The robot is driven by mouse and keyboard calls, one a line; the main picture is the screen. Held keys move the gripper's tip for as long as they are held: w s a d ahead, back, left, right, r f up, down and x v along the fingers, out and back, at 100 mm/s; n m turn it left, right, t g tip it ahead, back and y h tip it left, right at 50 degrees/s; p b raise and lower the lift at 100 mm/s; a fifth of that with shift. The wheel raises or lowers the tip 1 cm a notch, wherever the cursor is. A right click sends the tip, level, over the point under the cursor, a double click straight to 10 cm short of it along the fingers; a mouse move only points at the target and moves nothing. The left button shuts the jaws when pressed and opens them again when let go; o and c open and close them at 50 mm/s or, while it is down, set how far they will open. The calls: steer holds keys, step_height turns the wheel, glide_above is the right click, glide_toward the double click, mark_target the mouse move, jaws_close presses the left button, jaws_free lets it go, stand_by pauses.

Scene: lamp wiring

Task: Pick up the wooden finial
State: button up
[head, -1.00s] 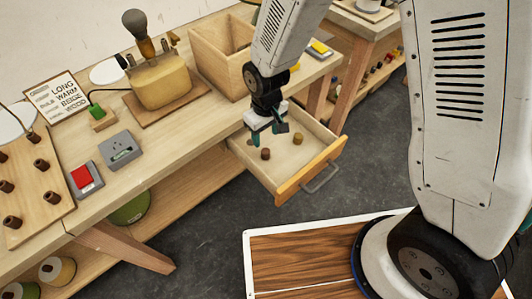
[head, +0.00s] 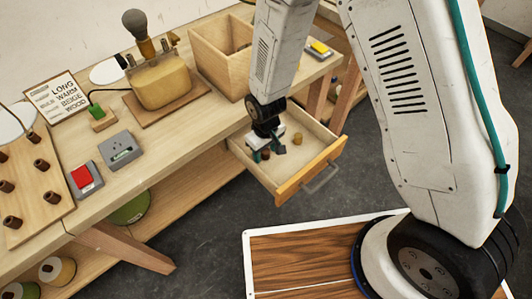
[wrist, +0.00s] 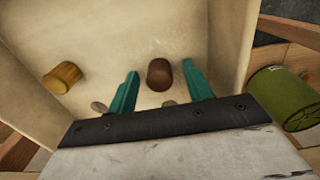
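The open drawer (head: 318,166) holds a few small pieces. A dark brown, wood-looking finial (wrist: 159,74) stands between the two teal fingers of my gripper (wrist: 158,88) in the wrist view, with gaps on both sides. A golden-tan finial (wrist: 62,77) stands to the left there; it also shows in the head view (head: 298,138). Two greyish round pieces, one by the left finger (wrist: 99,107) and one by the gripper's dark bar (wrist: 168,103), are partly hidden. In the head view my gripper (head: 264,154) is low inside the drawer, open and empty.
The drawer walls stand close around my gripper. The bench above carries a wooden box (head: 220,45), a beige lamp base (head: 160,82), a grey socket box (head: 121,149) and a red-button box (head: 85,178). A green spool (wrist: 284,98) is outside the drawer.

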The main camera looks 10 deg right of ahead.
steer(key=c, duration=0.8)
steer(key=shift+c, duration=0.4)
steer(key=shift+r, duration=0.15)
